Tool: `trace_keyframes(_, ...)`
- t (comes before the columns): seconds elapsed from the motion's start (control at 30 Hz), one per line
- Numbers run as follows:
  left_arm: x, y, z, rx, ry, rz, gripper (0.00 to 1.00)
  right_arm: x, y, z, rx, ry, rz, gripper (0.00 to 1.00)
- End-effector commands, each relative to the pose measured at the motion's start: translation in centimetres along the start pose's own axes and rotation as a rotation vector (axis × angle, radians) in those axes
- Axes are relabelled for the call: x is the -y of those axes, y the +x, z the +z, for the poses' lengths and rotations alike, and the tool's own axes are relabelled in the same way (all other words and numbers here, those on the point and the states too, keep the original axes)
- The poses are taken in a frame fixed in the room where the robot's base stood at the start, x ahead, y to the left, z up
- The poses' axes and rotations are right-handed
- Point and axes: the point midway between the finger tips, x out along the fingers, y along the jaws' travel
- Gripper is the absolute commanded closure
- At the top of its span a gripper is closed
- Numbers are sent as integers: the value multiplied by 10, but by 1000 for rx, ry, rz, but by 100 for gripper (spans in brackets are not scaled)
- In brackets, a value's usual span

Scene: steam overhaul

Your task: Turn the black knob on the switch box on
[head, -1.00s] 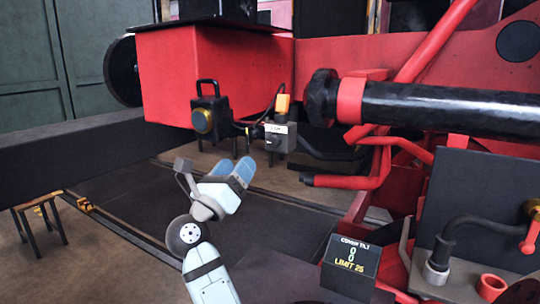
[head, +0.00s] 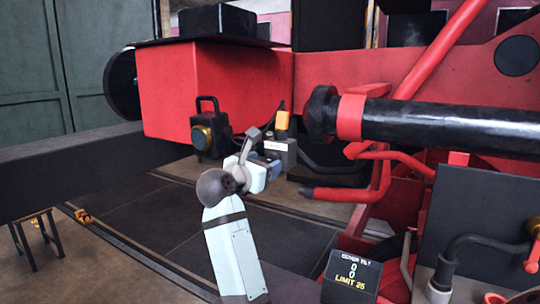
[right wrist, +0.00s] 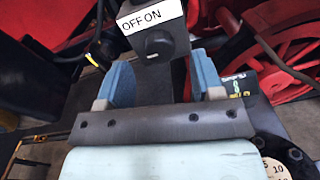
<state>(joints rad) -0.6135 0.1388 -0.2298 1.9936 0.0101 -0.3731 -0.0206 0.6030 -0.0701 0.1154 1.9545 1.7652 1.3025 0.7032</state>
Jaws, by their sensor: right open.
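The switch box (head: 281,153) is a small grey box with a white label, below and left of the big black cylinder in the head view. In the right wrist view, the switch box (right wrist: 176,32) shows a label reading OFF ON. Its black knob (right wrist: 158,43) sits under the label; which way it points is hard to tell. My right gripper (head: 268,167) is in front of the box and partly covers it. In the right wrist view its blue fingers (right wrist: 163,78) are apart and empty, short of the knob. My left gripper is out of view.
A black lantern (head: 209,130) stands left of the box, and an orange part (head: 283,121) sits above it. A red pipe (head: 345,193) and the black cylinder (head: 430,107) are to the right. A sign (head: 350,277) reads LIMIT 25.

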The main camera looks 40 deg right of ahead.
Motion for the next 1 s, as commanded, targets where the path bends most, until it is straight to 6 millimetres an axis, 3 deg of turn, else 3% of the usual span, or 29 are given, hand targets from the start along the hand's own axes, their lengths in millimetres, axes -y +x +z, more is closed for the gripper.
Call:
trace_keyframes(0.2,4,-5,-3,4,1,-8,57,0,26,1,1,-1,0,39)
trace_keyframes(0.57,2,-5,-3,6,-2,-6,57,0,32,-1,0,-1,1,39)
trace_keyframes(0.8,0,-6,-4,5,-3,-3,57,0,32,0,1,-1,1,89)
trace_keyframes(1.0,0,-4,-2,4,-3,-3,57,0,32,-2,0,7,1,88)
